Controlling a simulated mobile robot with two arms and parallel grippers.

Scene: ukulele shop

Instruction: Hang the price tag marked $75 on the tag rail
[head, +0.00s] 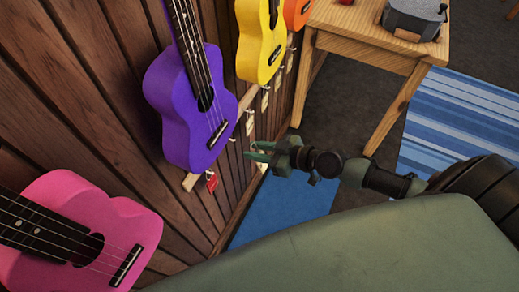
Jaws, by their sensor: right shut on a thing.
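The tag rail (191,181) is a pale wooden strip on the plank wall, running behind and below the ukuleles. A red tag (211,182) hangs at its near end, and several pale tags, one of them here (250,124), hang farther along. My right gripper (258,151) reaches in from the right, close to the rail. It is shut on a small pale tag (260,163), mostly hidden by the fingers. No price can be read on any tag at this size, so I cannot tell which is $75. My left gripper is out of view.
Pink (82,236), purple (190,105), yellow (260,40) and orange ukuleles hang along the wall close to the rail. A wooden table (375,50) stands at the back right. A blue mat (285,215) and striped rug (465,115) lie on the dark floor.

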